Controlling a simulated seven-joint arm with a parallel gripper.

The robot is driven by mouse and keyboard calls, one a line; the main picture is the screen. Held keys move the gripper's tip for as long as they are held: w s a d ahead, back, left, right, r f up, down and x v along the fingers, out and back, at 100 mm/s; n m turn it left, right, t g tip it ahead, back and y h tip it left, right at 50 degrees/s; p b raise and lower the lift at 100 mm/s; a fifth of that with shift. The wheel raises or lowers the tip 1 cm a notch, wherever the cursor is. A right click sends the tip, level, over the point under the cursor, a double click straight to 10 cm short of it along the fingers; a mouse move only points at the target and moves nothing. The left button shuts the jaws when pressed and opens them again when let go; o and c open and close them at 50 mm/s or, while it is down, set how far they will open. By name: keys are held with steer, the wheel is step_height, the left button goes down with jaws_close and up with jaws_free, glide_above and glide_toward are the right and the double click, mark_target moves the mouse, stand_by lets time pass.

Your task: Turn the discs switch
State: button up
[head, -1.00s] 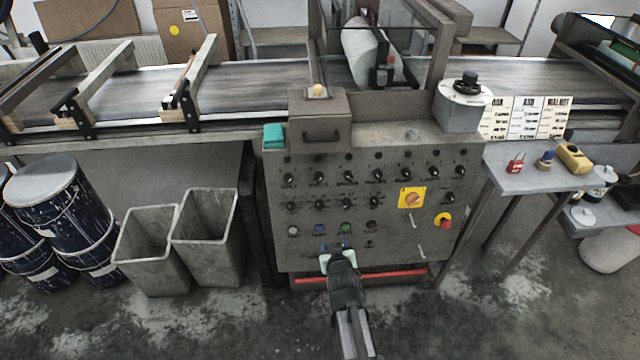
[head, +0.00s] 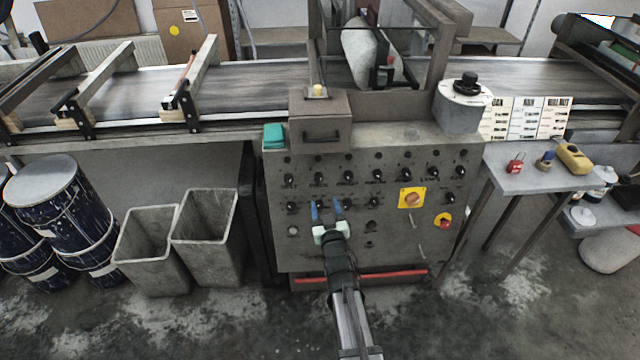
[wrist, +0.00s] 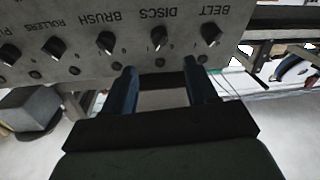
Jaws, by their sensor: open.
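The discs switch is a black rotary knob (head: 319,177) in the upper row of the grey control panel (head: 280,240). In the wrist view, the picture is upside down and the discs knob (wrist: 159,37) sits by the label DISCS, between the belt knob (wrist: 210,34) and the brush knob (wrist: 106,42). My gripper (head: 326,205) is open and empty, its blue fingers pointing at the panel below the upper row in the head view. In the wrist view, my gripper (wrist: 160,70) has its fingertips on either side of the knob's line, apart from the knob.
The rollers knob (wrist: 55,47) is further along the row. A yellow-plated orange switch (head: 412,198) and a red emergency button (head: 444,221) are at the panel's right. A red bar (head: 390,275) runs along its bottom. Grey bins (head: 205,240) stand left; a small table (head: 530,178) stands right.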

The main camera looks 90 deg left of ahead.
mark_target(319, 181)
steer(key=a, duration=0.6)
steer(key=s+a, duration=0.1)
steer(key=a, duration=0.3)
steer(key=c, duration=1)
steer(key=shift+c, duration=0.2)
steer(key=n+g+h, duration=0.1)
steer(key=n, duration=0.5)
steer(key=shift+w, duration=0.1)
steer(key=n+h, duration=0.1)
steer(key=n, duration=0.5)
steer(key=shift+r+n, duration=0.1)
steer(key=shift+n, duration=0.5)
